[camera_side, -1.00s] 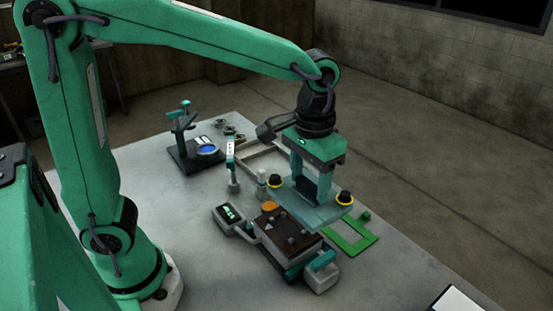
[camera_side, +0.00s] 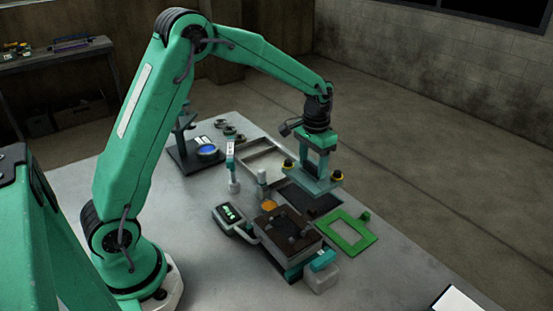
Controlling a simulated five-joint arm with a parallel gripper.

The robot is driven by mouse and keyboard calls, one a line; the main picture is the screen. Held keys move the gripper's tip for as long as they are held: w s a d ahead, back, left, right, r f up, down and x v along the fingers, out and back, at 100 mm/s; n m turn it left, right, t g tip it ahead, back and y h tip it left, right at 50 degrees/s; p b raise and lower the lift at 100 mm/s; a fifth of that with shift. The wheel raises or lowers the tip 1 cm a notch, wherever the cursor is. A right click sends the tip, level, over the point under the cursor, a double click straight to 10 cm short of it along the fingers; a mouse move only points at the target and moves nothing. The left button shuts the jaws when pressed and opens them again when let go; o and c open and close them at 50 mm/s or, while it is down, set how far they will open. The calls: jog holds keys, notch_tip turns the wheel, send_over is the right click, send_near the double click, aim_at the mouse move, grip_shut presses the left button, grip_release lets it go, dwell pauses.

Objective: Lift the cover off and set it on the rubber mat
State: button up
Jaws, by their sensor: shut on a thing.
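My gripper (camera_side: 317,168) is shut on the cover (camera_side: 322,185), a flat teal plate with a black, yellow-ringed knob at each end. It holds the cover up in the air, roughly level. In the picture the cover overlaps the far part of the dark rubber mat (camera_side: 322,205). The mat lies flat on the table and part of it is hidden behind the cover. The exact height of the cover above the mat is hard to tell. The opened brown-topped unit (camera_side: 290,230) sits nearer the camera, with small parts on its top.
A green frame (camera_side: 350,240) lies right of the unit. A pale tray (camera_side: 262,158) lies behind. A white-and-teal upright tool (camera_side: 231,170), a small grey post (camera_side: 262,182) and a meter with a green display (camera_side: 229,213) stand to the left. A dark stand (camera_side: 190,155) is further back.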

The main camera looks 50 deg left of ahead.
jog(key=shift+w+a+f, duration=0.25)
jog(key=shift+a+f, duration=0.05)
jog(key=shift+a, duration=0.2)
jog(key=shift+f, duration=0.2)
jog(key=shift+f, duration=3.15)
jog(key=o, duration=1.3)
